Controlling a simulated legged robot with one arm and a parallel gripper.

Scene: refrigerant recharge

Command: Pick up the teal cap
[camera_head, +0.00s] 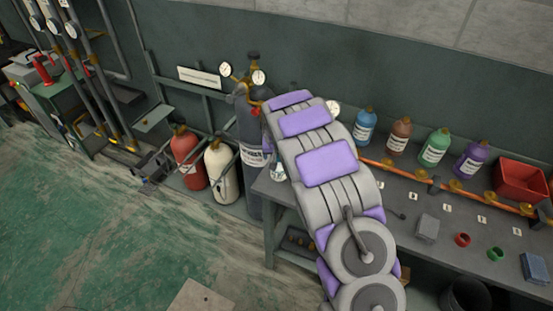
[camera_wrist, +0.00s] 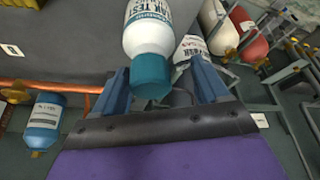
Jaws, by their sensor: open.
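The teal cap (camera_wrist: 151,76) sits on a white bottle (camera_wrist: 148,32) with a "leak test" label in the wrist view. My gripper (camera_wrist: 160,70) is open, with one blue finger on each side of the cap. The cap appears between the fingers, nearer the left one; I cannot tell whether either finger touches it. In the head view my grey and purple arm hides the gripper and the cap. A small pale part of what looks like the bottle (camera_head: 278,173) shows at the arm's left edge.
The grey bench (camera_head: 400,190) carries blue (camera_head: 365,127), brown (camera_head: 399,137), green (camera_head: 434,149) and purple (camera_head: 470,161) bottles along an orange pipe. A red bin (camera_head: 519,181) stands at the right. Red (camera_head: 187,160) and cream (camera_head: 221,170) cylinders stand left of the bench.

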